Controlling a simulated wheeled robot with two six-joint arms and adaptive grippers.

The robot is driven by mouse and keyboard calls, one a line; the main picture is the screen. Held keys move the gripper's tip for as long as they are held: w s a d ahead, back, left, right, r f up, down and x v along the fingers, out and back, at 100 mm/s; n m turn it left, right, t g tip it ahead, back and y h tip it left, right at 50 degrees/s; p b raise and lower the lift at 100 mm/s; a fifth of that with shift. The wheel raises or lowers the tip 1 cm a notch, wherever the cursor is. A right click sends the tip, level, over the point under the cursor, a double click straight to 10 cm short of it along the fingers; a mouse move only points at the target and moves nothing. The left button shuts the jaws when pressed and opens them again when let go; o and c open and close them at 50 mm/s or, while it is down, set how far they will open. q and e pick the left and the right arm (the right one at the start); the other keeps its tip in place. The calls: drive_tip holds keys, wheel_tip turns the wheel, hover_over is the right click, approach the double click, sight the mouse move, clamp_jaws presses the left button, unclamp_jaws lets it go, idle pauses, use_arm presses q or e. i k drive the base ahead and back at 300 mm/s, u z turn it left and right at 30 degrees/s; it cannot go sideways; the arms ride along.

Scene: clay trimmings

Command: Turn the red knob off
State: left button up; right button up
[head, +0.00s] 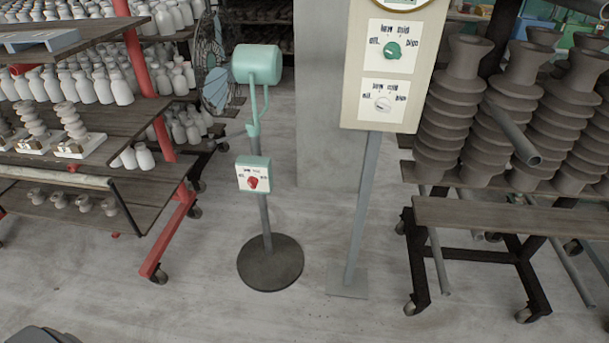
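The red knob (253,183) sits on a small white-faced control box (254,165) with a teal edge. The box is fixed partway up a grey post with a round dark base (270,263). Small lettering surrounds the knob, but the knob is too small to tell which mark it points at. A teal rounded head (258,64) tops the same stand. Neither of my grippers is in view.
A taller cream panel on a grey post (361,205) carries a green knob (393,50) and a white knob (382,104). A red-framed shelf cart (179,222) stands left, a rack of brown ribbed pieces (463,110) right. Floor (230,315) in front is clear.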

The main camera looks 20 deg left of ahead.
sight(252, 181)
drive_tip(key=z, duration=0.05)
drive_tip(key=i, duration=1.1)
drive_tip(key=u, duration=0.5)
